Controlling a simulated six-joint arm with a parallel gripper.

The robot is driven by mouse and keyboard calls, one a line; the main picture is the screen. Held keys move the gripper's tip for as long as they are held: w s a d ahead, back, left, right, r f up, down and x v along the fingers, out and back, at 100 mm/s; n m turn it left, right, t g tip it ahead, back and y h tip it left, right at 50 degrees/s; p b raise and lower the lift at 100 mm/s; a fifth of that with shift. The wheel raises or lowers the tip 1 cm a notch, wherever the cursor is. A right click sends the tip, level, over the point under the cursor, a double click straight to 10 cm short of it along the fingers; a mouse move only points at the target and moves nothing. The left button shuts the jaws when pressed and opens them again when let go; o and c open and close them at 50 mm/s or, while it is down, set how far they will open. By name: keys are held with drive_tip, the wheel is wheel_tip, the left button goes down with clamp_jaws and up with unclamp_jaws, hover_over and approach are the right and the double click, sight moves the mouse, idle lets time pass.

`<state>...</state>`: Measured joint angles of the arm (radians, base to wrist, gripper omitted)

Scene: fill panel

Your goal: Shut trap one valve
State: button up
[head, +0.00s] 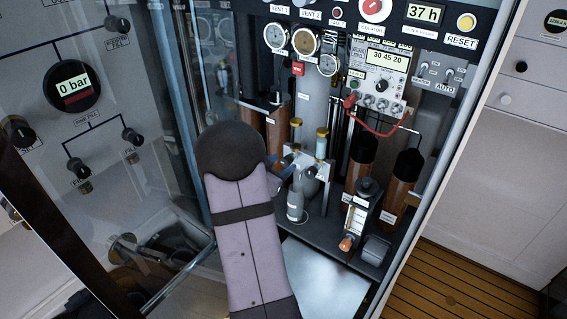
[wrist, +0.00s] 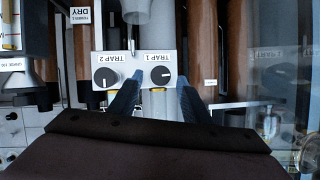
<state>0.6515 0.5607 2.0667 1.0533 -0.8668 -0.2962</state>
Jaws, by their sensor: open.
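The trap one valve is a round black knob (wrist: 160,75) on a white plate labelled TRAP 1, which appears upside down in the wrist view. Its pale pointer mark lies roughly sideways. My gripper (wrist: 157,98) is open, with one dark blue finger on each side of the knob's lower area. I cannot tell whether either finger touches the knob. In the head view, my gripper (head: 287,170) is partly hidden by my arm at the trap block (head: 305,165); the knob itself cannot be made out there.
A similar TRAP 2 knob (wrist: 105,78) sits left of the left finger, its mark upright. Brown cylinders (head: 362,160) stand behind and to the right. A red hose (head: 378,130) hangs from the instrument box (head: 380,75). A glass door (head: 110,130) stands at left.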

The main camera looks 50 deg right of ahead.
drive_tip(key=shift+x, duration=1)
drive_tip(key=c, duration=1)
drive_tip(key=shift+c, duration=0.2)
drive_tip(key=shift+f+b, duration=0.1)
drive_tip(key=shift+b, duration=0.35)
